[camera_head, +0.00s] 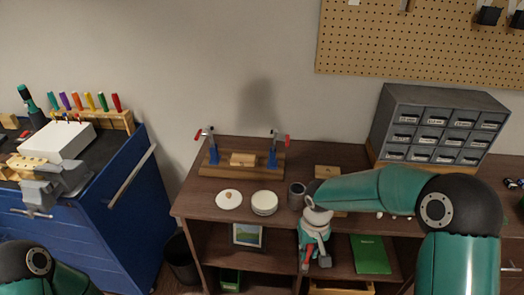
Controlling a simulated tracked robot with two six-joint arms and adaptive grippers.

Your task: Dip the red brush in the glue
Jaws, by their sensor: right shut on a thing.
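My right gripper (316,257) hangs in front of the dark wooden table's front edge, below the tabletop. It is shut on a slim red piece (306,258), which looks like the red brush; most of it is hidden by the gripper. A white round dish (228,199) with a small brown lump lies on the tabletop to the left. A white round lidded or stacked dish (264,203) lies beside it. A grey cup (296,194) stands just behind my right wrist. I cannot tell which of these holds the glue. My left gripper is out of view; only my left arm shows at bottom left.
A wooden stand with red-handled clamps (242,160) is at the table's back left. A grey drawer cabinet (440,124) stands back right. Shelves below hold a picture frame (247,235) and a green book (370,254). A blue workbench (110,200) is left.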

